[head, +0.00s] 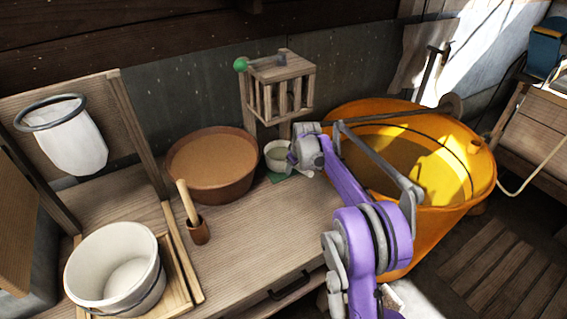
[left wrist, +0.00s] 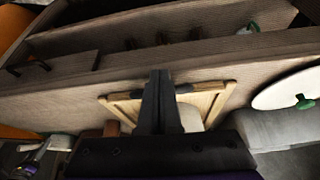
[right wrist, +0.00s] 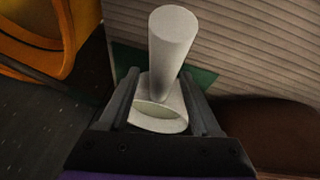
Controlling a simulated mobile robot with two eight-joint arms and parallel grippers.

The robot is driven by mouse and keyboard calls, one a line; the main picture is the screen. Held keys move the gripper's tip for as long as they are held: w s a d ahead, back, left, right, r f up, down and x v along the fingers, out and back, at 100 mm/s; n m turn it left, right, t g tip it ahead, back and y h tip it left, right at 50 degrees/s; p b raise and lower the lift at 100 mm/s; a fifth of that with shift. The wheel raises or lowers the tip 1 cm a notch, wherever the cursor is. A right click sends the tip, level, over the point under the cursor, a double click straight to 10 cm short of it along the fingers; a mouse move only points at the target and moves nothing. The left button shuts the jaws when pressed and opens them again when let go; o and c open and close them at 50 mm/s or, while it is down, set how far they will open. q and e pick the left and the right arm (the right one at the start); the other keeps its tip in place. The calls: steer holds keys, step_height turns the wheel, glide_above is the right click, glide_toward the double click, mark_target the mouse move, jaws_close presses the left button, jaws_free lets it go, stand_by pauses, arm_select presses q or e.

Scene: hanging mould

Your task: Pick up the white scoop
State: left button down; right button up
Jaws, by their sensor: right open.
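The white scoop (head: 277,155) stands on a small green mat (head: 280,178) near the back edge of the wooden table. In the right wrist view its round handle (right wrist: 173,45) points up toward the camera's top, and its hollow bowl (right wrist: 158,115) lies between my fingers. My right gripper (right wrist: 158,80) is open, one finger on each side of the scoop; firm contact cannot be seen. In the head view the end of my right arm is right beside the scoop. My left gripper (left wrist: 160,75) has its fingers together, with nothing visible between them.
A brown bowl (head: 212,190) is left of the scoop and a large orange tub (head: 455,225) is right. A slatted wooden box (head: 283,85) rises behind it. A white bucket (head: 85,285) and a pestle in a brown cup (head: 198,232) stand at the front left.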

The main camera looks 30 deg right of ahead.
jaws_close()
stand_by(0.5)
